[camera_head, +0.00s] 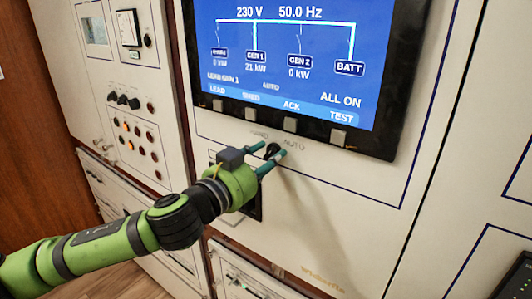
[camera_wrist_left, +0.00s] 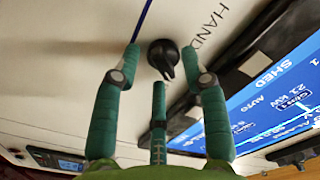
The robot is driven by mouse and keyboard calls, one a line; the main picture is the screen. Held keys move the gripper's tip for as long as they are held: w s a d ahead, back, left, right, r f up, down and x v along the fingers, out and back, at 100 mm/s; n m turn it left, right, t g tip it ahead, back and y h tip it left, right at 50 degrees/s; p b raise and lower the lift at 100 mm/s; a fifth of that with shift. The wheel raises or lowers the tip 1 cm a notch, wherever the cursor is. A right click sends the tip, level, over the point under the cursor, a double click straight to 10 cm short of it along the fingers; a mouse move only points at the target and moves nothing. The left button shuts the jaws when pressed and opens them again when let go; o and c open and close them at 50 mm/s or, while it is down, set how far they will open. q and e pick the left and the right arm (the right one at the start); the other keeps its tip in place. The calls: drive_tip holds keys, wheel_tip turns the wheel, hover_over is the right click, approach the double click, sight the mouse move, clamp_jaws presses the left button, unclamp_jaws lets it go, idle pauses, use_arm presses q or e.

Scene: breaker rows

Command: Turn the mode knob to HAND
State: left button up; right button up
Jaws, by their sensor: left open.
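The mode knob (camera_head: 273,150) is a small black knob on the cream panel below the screen. It also shows in the left wrist view (camera_wrist_left: 162,54), with its pointer end toward the bottom of that picture, away from the printed HAND label (camera_wrist_left: 209,29). In the head view the HAND label (camera_head: 259,135) is at the knob's upper left and the AUTO label (camera_head: 294,145) at its right. My left gripper (camera_head: 268,157) is open at the knob. In the wrist view its green fingers (camera_wrist_left: 161,62) flank the knob with visible gaps. My right gripper is out of view.
The blue screen (camera_head: 290,60) in its black frame sits just above the knob, with several square buttons (camera_head: 290,125) along its lower edge. Another panel (camera_head: 125,85) with small knobs and lamps stands at the left. The panel right of the knob is clear.

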use_arm(q)
clamp_jaws()
drive_tip(key=shift+n, duration=1.1)
drive_tip(key=n, duration=0.2)
drive_tip(key=shift+r+n, duration=0.15)
drive_tip(key=shift+n, duration=0.15)
drive_tip(key=n+p, duration=0.1)
drive_tip(key=n, duration=0.1)
drive_tip(key=n+p, duration=0.1)
drive_tip(key=n, duration=0.1)
drive_tip(key=shift+r+n, duration=0.2)
drive_tip(key=shift+n, duration=0.1)
drive_tip(key=shift+w+n+p, duration=0.1)
drive_tip(key=shift+n+p, duration=1.3)
drive_tip(key=shift+n, duration=0.8)
